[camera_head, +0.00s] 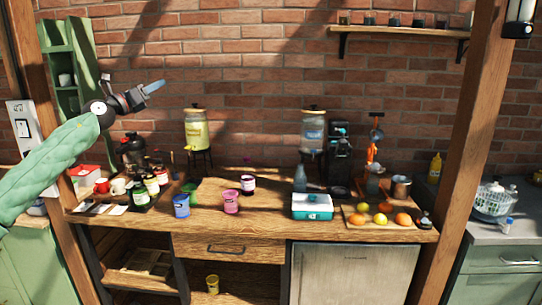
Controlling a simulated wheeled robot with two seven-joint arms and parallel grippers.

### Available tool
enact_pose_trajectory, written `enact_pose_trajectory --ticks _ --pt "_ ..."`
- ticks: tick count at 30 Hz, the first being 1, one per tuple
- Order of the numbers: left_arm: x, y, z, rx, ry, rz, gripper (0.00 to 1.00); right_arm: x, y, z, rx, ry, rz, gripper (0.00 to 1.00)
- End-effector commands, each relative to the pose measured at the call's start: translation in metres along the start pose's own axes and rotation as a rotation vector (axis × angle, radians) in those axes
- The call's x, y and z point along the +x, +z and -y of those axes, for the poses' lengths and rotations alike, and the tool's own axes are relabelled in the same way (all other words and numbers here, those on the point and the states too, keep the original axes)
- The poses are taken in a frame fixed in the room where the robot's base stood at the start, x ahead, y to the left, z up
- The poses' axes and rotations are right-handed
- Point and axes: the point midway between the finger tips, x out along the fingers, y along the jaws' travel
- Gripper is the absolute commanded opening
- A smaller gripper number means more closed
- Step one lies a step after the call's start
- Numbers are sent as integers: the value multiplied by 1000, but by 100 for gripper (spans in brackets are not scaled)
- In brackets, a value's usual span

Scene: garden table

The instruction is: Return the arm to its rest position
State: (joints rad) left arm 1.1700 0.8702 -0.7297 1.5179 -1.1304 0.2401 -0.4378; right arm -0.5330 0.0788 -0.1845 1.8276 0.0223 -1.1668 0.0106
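My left arm comes in from the left in a green sleeve. My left gripper (150,89) is raised in front of the brick wall, well above the table's left part, with its tip pointing right. A light-blue piece shows at its end; I cannot tell whether this is the fingers or something between them. The gripper touches nothing on the table. My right arm and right gripper are not in view.
The wooden table (270,213) holds a blue cup (181,206), a pink cup (231,202), a teal box (312,207), drink dispensers and fruit on a board. A green shelf (62,75) stands behind my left arm. Wooden posts flank the table. Air above its middle is clear.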

Motion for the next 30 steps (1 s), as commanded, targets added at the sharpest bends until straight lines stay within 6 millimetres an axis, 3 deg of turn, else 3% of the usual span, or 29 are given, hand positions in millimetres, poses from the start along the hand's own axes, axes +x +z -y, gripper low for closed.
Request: enact_pose_trajectory --ticks 5,8,11,17,21,30 --pt "6 30 8 -354 37 285 32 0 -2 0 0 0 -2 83" --pt "2 26 0 -578 77 429 32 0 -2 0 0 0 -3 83" --pt "-7 4 -15 -811 139 558 32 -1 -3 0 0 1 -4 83" --pt "-35 -93 -51 -1258 343 760 32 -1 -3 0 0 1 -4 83" --pt "-61 -178 -65 -1487 512 841 32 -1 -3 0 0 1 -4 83" --pt "-128 -363 -60 -1818 890 902 32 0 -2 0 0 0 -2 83"
